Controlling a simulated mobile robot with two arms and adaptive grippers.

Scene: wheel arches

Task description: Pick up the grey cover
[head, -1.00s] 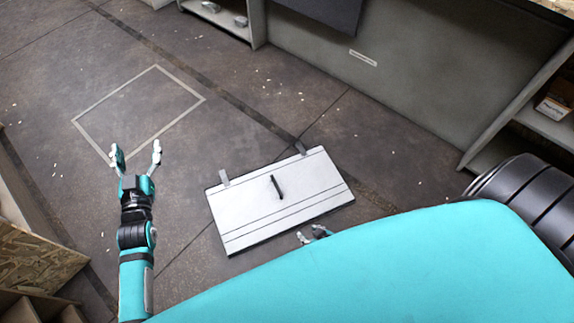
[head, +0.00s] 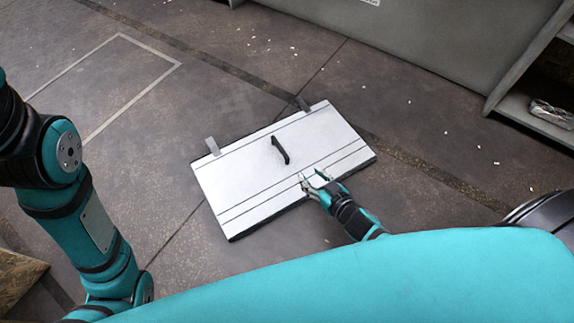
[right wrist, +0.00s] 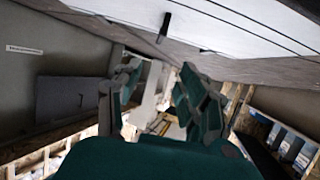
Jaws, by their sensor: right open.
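The grey cover (head: 270,175) is a light grey flat panel with a black handle (head: 280,150), two tabs on its far edge and dark lines along it. It lies on the floor in the middle of the head view. My right gripper (head: 314,177) is open and empty over the cover's near right part, short of the handle. In the right wrist view the open right gripper (right wrist: 158,95) shows with the cover (right wrist: 245,30) at the top. Contact with the cover cannot be told. My left arm enters at the left, with its gripper out of view.
A pale rectangle outline (head: 150,88) is marked on the floor at upper left. A shelf (head: 525,115) stands at the right and a grey wall (head: 430,45) at the back. Wooden boards (head: 18,280) are at lower left. Small pale bits are scattered on the floor.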

